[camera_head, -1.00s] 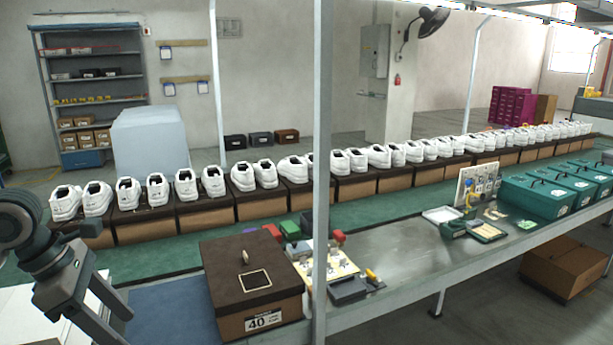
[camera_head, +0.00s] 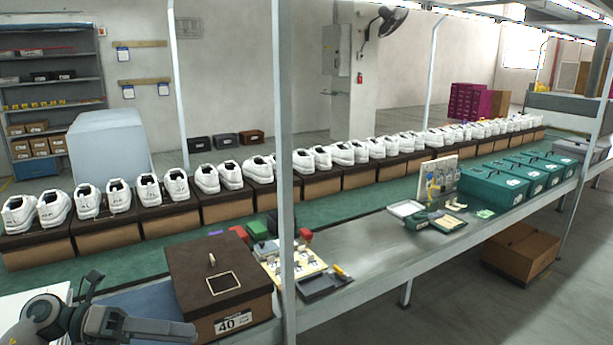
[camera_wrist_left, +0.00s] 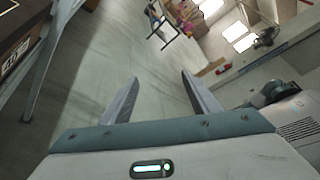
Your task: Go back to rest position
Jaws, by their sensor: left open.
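My left gripper (camera_wrist_left: 160,80) shows in the left wrist view with its two fingers spread apart and nothing between them. Behind the fingers I see only grey floor and distant room, so it touches nothing there. In the head view my left arm is low in the bottom left corner, left of the brown lidded box marked 40 (camera_head: 222,285). Its fingertips are hard to make out in that view. My right gripper is not in view.
White shoes on brown boxes line the green conveyor (camera_head: 330,205). The metal bench (camera_head: 390,250) carries a tool tray (camera_head: 322,285) and several teal boxes (camera_head: 492,188). A grey post (camera_head: 285,180) stands in front. Open floor lies at right (camera_head: 450,310).

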